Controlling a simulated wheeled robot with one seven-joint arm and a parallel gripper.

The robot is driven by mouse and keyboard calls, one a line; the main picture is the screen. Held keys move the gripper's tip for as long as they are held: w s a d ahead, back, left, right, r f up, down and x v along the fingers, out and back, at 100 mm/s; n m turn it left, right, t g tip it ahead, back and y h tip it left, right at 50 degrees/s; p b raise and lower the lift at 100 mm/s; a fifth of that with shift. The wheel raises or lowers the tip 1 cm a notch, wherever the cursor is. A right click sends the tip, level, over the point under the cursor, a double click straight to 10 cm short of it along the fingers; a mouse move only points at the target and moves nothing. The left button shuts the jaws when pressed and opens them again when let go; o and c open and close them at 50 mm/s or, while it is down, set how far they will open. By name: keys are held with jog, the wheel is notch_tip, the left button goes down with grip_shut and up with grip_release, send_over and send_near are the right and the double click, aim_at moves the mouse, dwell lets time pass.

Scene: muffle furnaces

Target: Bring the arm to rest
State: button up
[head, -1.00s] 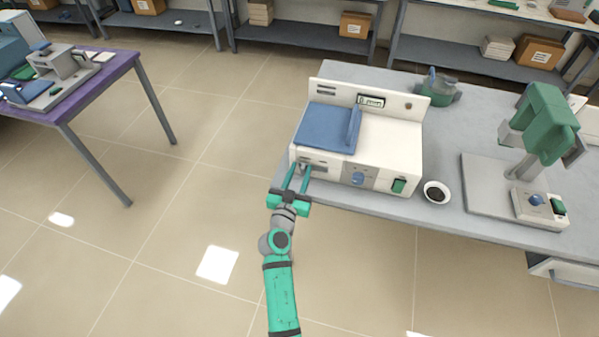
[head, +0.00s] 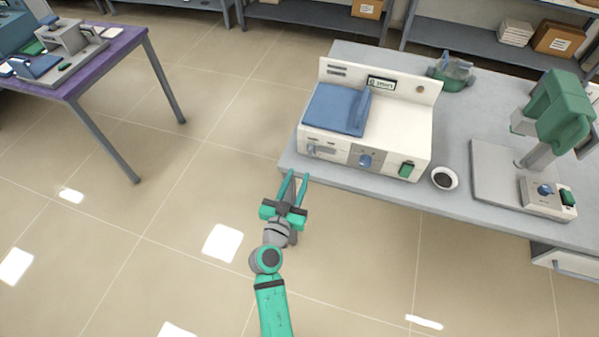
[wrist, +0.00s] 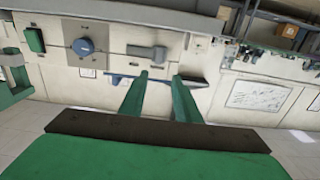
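My gripper (head: 292,177) is green, with two fingers pointing toward the bench in the head view. The fingers stand apart with nothing between them, just off the bench's front edge. In the wrist view my gripper's fingers (wrist: 160,82) are also apart and empty. The white muffle furnace (head: 395,125) with a blue lid (head: 335,108) sits on the bench beyond the fingertips, apart from them. Its front shows a grey handle (head: 322,149), a blue knob (head: 365,160) and a green switch (head: 406,169). The handle (wrist: 146,52) and knob (wrist: 83,46) also show in the wrist view.
The grey bench (head: 480,220) also holds a small dark-filled dish (head: 445,178) and a green device (head: 553,115) on a grey base. A purple table (head: 110,55) with equipment stands at the far left. Open tiled floor lies around my arm.

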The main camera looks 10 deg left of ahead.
dwell(0.5)
jog(key=s+d+f+n+g+y, duration=0.15)
jog(key=s+f, duration=0.25)
jog(key=s, duration=0.6)
jog(key=s+d+f+n+g+y, duration=0.15)
jog(key=s+f, duration=0.35)
jog(key=s, duration=0.6)
jog(key=s+d+r, duration=0.2)
jog(key=s+r, duration=0.3)
jog(key=s, duration=0.3)
jog(key=s+d+r+m, duration=0.1)
jog(key=s+d+r, duration=0.2)
jog(key=s, duration=0.6)
notch_tip(320, 180, up, 2)
jog(key=shift+s+d+r+t, duration=0.1)
jog(key=shift+s+d+t, duration=0.15)
jog(key=shift+d+t, duration=0.1)
